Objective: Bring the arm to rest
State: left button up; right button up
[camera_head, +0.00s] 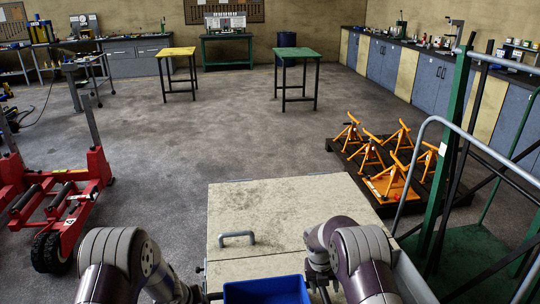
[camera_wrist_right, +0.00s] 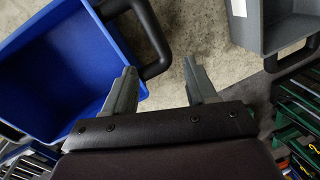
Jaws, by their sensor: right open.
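My right gripper (camera_head: 322,284) is low in the head view, at the right side of a blue bin (camera_head: 266,291). In the right wrist view its two grey fingers (camera_wrist_right: 162,72) stand apart with nothing between them. The blue bin (camera_wrist_right: 60,70) is left of the fingers there, and its black handle (camera_wrist_right: 150,38) is just beyond the left finger. My left arm (camera_head: 122,262) comes in at the lower left. Its end is at the bottom edge of the head view, and its fingers cannot be made out.
A pale worktop (camera_head: 300,215) with a grey handle (camera_head: 237,238) lies ahead of my arms. A red trolley jack (camera_head: 62,195) stands left. Orange stands (camera_head: 398,178) sit on a dark pallet at right, near a green-posted frame (camera_head: 446,150). A grey bin (camera_wrist_right: 275,25) shows top right in the wrist view.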

pick_arm(q)
jog(key=s+a+r+n+g+y, duration=0.1)
jog(key=s+a+r+n+g, duration=0.1)
jog(key=s+n, duration=0.6)
jog(key=s+a+r+n+g+y, duration=0.1)
jog(key=s+a+r+n+y, duration=0.15)
jog(key=n, duration=0.85)
jog(key=s+d+r+n+h, duration=0.2)
jog(key=s+d+r+n, duration=0.2)
jog(key=s+r+n, duration=0.8)
jog(key=shift+s+r+n, duration=0.3)
jog(key=shift+s+n, duration=0.3)
pick_arm(e)
jog(key=s+r+m, duration=0.5)
jog(key=s+m, duration=0.4)
jog(key=m, duration=0.2)
jog(key=s+a+r+m+y, duration=0.1)
jog(key=s+r+m, duration=0.4)
jog(key=s+m, duration=0.5)
jog(key=s+r+m+t+y, duration=0.1)
jog(key=s+r+m, duration=0.5)
jog(key=s+m, duration=0.3)
jog(key=m, duration=0.4)
jog(key=shift+s+a, duration=0.15)
jog(key=shift+s, duration=0.15)
pick_arm(q)
jog(key=shift+s, duration=0.1)
pick_arm(e)
jog(key=shift+s, duration=0.1)
